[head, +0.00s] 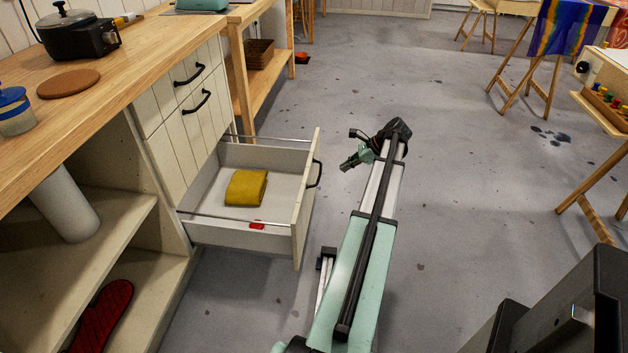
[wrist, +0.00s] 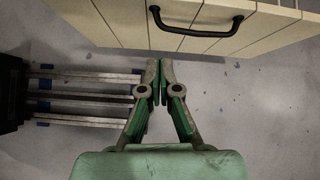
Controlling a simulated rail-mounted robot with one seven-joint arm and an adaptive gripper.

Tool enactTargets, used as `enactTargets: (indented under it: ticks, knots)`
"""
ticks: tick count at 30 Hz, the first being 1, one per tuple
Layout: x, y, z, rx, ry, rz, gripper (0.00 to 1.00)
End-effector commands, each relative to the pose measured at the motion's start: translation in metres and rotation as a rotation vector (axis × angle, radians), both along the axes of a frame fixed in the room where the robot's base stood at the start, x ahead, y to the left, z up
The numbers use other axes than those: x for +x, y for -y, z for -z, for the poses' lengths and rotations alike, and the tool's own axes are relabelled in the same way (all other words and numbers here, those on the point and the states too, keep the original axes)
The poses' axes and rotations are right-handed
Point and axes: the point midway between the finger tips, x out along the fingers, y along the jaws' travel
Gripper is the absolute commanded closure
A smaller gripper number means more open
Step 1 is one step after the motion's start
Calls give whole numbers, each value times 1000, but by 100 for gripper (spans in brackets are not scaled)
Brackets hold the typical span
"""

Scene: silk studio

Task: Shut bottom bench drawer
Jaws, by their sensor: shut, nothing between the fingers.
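The bottom bench drawer (head: 270,240) is pulled well out from the cream bench front in the head view. A folded mustard cloth (head: 246,187) and a small red item (head: 257,225) lie in it. Its black handle (head: 315,173) is on the front panel. In the wrist view the drawer front (wrist: 120,22) and handle (wrist: 203,21) are along the top. My gripper (head: 347,165) is to the right of the drawer front, apart from it. In the wrist view my gripper (wrist: 159,65) is shut and empty, its fingertips just short of the panel, left of the handle's middle.
Two shut drawer fronts (head: 196,101) with black handles are above the open drawer. The wooden counter (head: 110,80) carries a black cooker (head: 75,35) and a cork mat (head: 68,83). Open grey floor (head: 450,160) lies to the right, with trestle stands (head: 530,80) beyond.

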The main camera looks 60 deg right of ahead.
Motion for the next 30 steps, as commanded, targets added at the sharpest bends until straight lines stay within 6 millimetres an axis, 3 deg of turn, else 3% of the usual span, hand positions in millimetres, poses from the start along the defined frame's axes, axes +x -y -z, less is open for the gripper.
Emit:
enactTargets:
  ticks: [5,11,25,30]
  knots:
    - [5,0,-3,69,-7,84,100]
    - [15,-5,9,77,-13,93,100]
    - [69,-32,71,75,-13,89,100]
    - [91,-43,70,73,-13,90,100]
